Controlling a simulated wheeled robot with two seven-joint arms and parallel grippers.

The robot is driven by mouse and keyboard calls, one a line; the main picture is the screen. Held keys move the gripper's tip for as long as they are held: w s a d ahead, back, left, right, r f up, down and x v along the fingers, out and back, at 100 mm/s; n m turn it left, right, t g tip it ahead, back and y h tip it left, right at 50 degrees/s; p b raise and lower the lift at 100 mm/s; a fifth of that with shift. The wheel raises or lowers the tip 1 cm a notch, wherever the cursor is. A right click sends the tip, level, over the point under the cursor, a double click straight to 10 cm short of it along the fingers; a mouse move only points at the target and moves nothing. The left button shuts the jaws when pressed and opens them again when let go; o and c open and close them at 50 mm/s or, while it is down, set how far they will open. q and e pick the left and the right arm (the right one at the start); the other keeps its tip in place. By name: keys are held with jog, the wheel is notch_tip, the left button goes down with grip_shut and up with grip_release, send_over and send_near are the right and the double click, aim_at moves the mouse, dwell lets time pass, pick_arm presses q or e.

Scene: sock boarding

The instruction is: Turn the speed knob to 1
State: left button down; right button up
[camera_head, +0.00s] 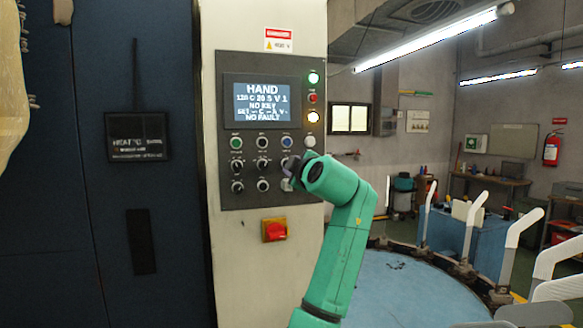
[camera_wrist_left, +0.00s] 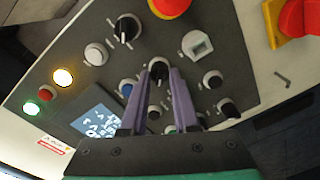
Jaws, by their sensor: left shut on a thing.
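The control panel (camera_head: 229,119) is dark grey, with a lit screen (camera_head: 262,102) above rows of buttons and knobs. The screen reads HAND at the top, a line ending in "V 1", then NO KEY and NO FAULT. My left gripper (camera_head: 291,171) is at the right side of the knob rows and covers part of them. In the left wrist view, the purple fingers of my left gripper (camera_wrist_left: 160,74) are closed around a small dark knob (camera_wrist_left: 157,64) with a pale pointer. The knob labels are too small to read. My right gripper is not in view.
Other knobs (camera_wrist_left: 127,27) and buttons surround the held knob. A red switch on a yellow plate (camera_head: 274,230) is below the panel. A blue round table (camera_head: 400,290) stands at right.

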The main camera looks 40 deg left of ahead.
pick_arm(q)
jog(key=shift+r, duration=0.1)
jog(key=c, duration=0.8)
grip_release()
jog(key=shift+c, duration=0.2)
jog(key=shift+o, duration=0.9)
jog(key=shift+w, duration=0.1)
jog(key=shift+a, duration=0.1)
jog(key=b+v, duration=0.6)
jog(key=v, duration=0.8)
jog(key=shift+d, duration=0.25)
